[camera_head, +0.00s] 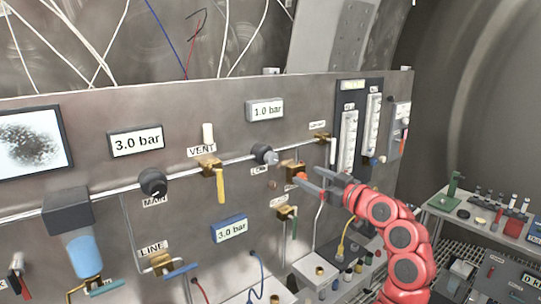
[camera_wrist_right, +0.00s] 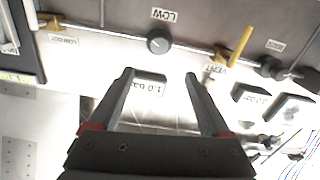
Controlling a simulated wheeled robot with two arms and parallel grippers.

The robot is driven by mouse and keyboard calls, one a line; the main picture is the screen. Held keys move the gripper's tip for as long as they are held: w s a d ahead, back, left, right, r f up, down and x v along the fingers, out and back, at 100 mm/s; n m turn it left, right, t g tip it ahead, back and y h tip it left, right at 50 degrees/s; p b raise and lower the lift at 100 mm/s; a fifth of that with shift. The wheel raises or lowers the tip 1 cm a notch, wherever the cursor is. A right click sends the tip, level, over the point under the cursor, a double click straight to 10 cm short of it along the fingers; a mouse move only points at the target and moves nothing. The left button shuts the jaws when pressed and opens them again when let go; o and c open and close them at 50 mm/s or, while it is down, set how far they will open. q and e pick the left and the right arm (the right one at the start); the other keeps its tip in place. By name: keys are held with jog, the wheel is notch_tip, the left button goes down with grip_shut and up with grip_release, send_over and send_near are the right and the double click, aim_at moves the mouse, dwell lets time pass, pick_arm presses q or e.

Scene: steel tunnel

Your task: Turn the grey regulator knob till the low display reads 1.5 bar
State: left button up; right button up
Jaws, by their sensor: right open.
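The grey regulator knob (camera_head: 265,154) sits on the horizontal pipe above a label that looks like LOW. In the right wrist view the knob (camera_wrist_right: 158,41) is just beyond the fingertips, centred between them, with the LOW label behind it. The low display (camera_head: 265,109) above the knob reads 1.0 bar. It also shows in the wrist view (camera_wrist_right: 150,86), between the fingers. My right gripper (camera_head: 308,178) is open and empty, to the right of and below the knob in the head view, apart from it. My left gripper is not in view.
A black MAIN knob (camera_head: 153,182) and two displays reading 3.0 bar, one upper (camera_head: 136,141) and one lower (camera_head: 229,230), are to the left. A yellow-handled VENT valve (camera_head: 221,184) stands beside the grey knob. A cluttered side table (camera_head: 480,235) is at right.

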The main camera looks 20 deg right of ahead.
aim_at(273, 159)
jog(key=p+x, duration=0.5)
jog(key=x, duration=0.8)
jog(key=shift+w+a, duration=0.15)
jog(key=shift+w, duration=0.2)
jog(key=shift+p+x, duration=0.55)
jog(key=shift+x, duration=0.5)
jog(key=shift+f, duration=0.15)
jog(key=shift+c, duration=0.2)
grip_shut()
